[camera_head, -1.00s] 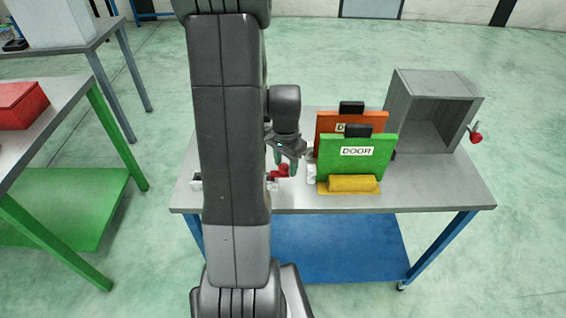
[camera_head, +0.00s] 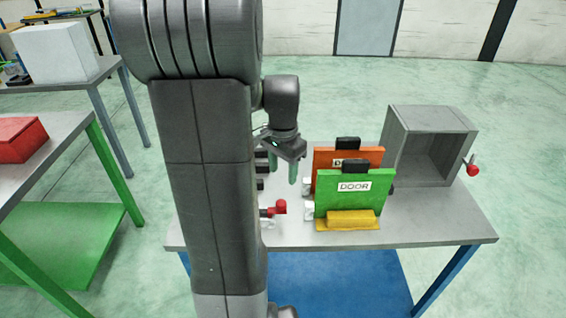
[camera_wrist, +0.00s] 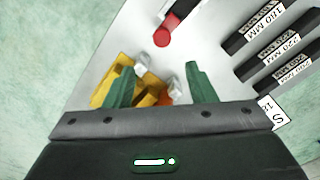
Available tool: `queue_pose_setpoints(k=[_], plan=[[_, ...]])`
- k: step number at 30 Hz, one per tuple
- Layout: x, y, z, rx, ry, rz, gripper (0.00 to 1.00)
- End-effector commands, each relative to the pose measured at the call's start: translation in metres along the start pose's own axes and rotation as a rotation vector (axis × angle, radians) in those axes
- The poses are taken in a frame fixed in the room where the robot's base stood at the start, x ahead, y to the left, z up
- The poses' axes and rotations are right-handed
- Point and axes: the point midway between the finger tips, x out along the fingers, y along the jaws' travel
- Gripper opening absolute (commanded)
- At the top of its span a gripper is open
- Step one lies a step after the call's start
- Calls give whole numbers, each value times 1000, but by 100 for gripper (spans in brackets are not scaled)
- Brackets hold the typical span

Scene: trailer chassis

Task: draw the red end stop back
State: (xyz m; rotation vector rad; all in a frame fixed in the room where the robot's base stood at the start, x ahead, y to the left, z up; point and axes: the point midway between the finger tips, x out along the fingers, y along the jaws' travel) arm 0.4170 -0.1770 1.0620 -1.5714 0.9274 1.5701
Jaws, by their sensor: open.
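The red end stop (camera_head: 280,207) stands near the front of the grey table, at the end of a dark bar mostly hidden behind my arm. In the wrist view its round red end (camera_wrist: 161,38) shows near the top, beyond my fingertips. My gripper (camera_head: 295,172) points down, open and empty, with green fingers. It hangs above the table, behind the red end stop in the head view and apart from it. In the wrist view, the two spread fingers of my gripper (camera_wrist: 160,78) have nothing gripped between them.
Green (camera_head: 345,195) and orange (camera_head: 325,160) door panels stand right of the end stop, with a yellow block (camera_head: 352,220) in front. A grey open box (camera_head: 400,140) with a red-knobbed handle (camera_head: 473,169) stands at the right. Labelled dark bars (camera_wrist: 255,30) lie in the wrist view.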

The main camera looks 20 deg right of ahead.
Motion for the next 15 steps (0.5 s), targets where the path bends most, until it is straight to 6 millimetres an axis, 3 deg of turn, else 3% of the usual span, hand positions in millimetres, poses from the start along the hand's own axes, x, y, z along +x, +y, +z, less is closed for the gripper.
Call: queue_pose_setpoints(k=[6, 15], plan=[[-22, 0, -1, 0, 1, -1, 50], [-24, 0, 0, 0, 0, 0, 50]])
